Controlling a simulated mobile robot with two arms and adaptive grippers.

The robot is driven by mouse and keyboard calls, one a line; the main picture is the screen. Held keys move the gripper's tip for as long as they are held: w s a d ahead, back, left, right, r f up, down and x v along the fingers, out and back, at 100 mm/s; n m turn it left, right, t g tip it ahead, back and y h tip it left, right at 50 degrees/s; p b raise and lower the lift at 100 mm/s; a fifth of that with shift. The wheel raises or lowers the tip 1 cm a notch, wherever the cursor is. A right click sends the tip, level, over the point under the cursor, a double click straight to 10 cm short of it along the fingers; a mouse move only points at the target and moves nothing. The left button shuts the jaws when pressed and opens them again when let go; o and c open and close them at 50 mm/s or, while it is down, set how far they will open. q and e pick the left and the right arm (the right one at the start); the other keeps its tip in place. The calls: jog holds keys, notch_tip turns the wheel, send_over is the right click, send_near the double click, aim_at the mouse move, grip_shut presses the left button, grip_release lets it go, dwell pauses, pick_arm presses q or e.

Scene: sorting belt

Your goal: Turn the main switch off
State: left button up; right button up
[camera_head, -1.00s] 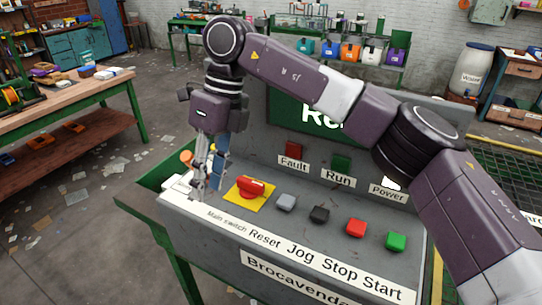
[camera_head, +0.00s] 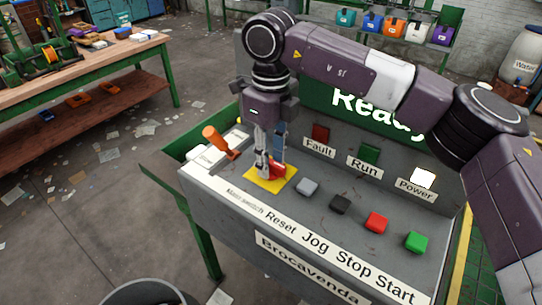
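The main switch (camera_head: 278,171) is a red rotary knob on a yellow square plate (camera_head: 258,182), at the left end of the grey console's button row. My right gripper (camera_head: 269,168) points down at it from above, its fingertips at the knob and partly hiding it. Whether the fingers close on the knob or only stand around it cannot be told, and the knob's angle is unclear. The green screen (camera_head: 350,105) reads "Ready", partly hidden by my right arm. The Power lamp (camera_head: 424,177) is lit white. My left gripper is out of view.
Right of the switch are the grey Reset (camera_head: 307,186), black Jog (camera_head: 340,203), red Stop (camera_head: 376,222) and green Start (camera_head: 416,242) buttons. An orange-handled lever (camera_head: 216,140) stands close left of the gripper. The Fault (camera_head: 320,133) and Run (camera_head: 370,152) lamps are dark.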

jog(key=c, duration=0.5)
jog(key=shift+c, duration=1.3)
grip_shut()
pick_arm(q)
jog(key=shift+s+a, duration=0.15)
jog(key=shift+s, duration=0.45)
